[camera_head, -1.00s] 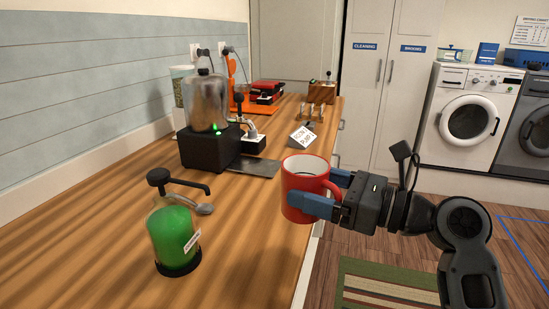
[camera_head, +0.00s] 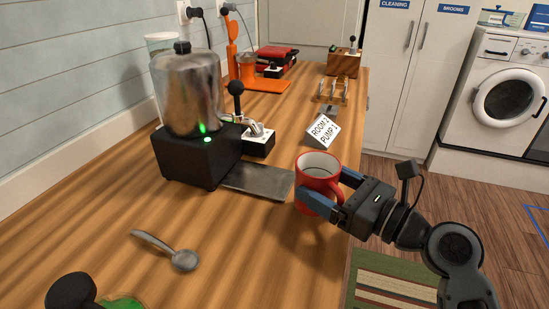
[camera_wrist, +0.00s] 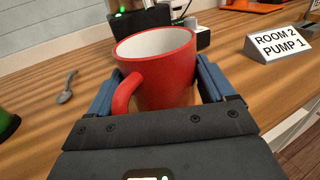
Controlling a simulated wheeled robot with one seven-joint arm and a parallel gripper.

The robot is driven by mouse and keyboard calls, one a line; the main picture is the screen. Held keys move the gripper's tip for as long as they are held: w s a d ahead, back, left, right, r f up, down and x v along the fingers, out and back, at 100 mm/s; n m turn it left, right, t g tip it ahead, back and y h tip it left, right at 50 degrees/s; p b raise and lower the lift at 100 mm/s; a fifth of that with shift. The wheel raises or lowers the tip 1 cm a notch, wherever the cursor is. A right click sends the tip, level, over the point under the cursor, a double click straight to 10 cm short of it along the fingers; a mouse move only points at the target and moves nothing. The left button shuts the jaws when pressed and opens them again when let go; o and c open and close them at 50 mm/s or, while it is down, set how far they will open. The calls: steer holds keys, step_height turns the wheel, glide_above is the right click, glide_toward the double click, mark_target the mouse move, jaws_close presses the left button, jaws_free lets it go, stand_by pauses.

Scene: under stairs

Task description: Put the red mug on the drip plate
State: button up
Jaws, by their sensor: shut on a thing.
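The red mug (camera_head: 320,171) is upright with a white inside. My gripper (camera_head: 330,192) is shut on it, with blue fingers on both sides of its body. In the wrist view the red mug (camera_wrist: 158,68) sits between the fingers, handle toward the camera. The drip plate (camera_head: 258,181) is a flat grey metal plate in front of the black-based metal dispenser (camera_head: 190,110). The mug is just right of the plate's right end, near the counter's right edge. I cannot tell whether the mug's base touches the counter.
A spoon (camera_head: 168,250) lies on the wooden counter (camera_head: 110,215). The green bottle's pump top (camera_head: 72,291) is at the bottom left. A sign reading "ROOM 2 PUMP 1" (camera_head: 323,130) stands behind the mug. A power socket block (camera_head: 259,140) is beside the dispenser.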

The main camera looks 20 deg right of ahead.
steer(key=x, duration=1.2)
steer(key=shift+w+a+r+p, duration=0.1)
steer(key=shift+w+a+p, duration=0.1)
steer(key=shift+p, duration=0.15)
steer(key=shift+s+d+f, duration=0.1)
steer(key=shift+f, duration=0.2)
steer(key=shift+f, duration=0.1)
steer(key=o, duration=1.5)
steer(key=shift+f, duration=0.1)
steer(key=shift+s, duration=0.1)
steer(key=b+v, duration=0.1)
steer(key=v, duration=1.1)
